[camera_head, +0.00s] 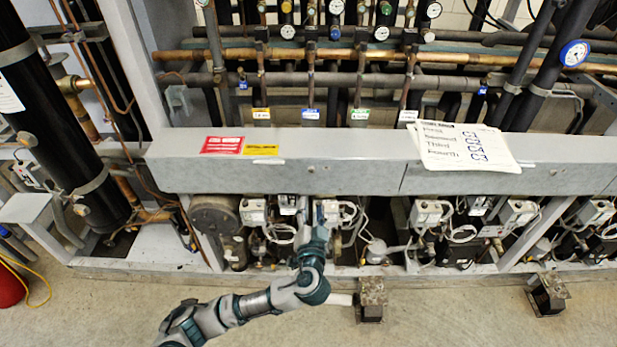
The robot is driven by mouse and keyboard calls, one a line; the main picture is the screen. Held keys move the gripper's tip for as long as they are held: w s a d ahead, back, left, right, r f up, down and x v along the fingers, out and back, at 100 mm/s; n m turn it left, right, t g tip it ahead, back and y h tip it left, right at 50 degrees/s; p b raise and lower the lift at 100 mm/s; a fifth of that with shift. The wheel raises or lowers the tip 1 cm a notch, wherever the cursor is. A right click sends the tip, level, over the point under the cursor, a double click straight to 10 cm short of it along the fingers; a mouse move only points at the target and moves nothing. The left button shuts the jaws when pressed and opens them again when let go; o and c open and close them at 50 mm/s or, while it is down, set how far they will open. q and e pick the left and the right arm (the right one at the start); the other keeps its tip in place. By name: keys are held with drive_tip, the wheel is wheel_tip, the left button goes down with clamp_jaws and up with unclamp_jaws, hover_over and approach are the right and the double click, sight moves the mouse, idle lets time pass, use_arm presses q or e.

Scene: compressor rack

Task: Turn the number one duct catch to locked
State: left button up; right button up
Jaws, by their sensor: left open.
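My left arm comes in from the lower left and reaches up to the rack's lower row of equipment. My left gripper (320,215) is at its end, just below the grey beam, in front of a white control box (347,211). It is open, but its fingers are small and blend into the fittings behind. I cannot tell whether it touches anything. I cannot make out which part is the number one duct catch; it may be hidden by the gripper or too small to see. My right gripper is not in view.
A wide grey beam (300,173) crosses above the gripper, with red and yellow labels (222,145) and paper sheets (465,147). Pipes and gauges fill the space above it. Metal feet (371,297) stand on the floor. A black cylinder (55,130) stands at left.

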use_arm(q)
approach(311, 173)
drive_tip(key=w, duration=0.4)
drive_tip(key=w+p, duration=0.1)
drive_tip(key=w, duration=0.3)
drive_tip(key=shift+w+a+r, duration=0.15)
drive_tip(key=shift+w+a, duration=0.15)
drive_tip(key=shift+a, duration=0.05)
drive_tip(key=shift+d, duration=0.45)
drive_tip(key=shift+c, duration=0.2)
drive_tip(key=shift+d, duration=0.1)
drive_tip(key=c, duration=0.8)
drive_tip(key=shift+a, duration=0.3)
clamp_jaws()
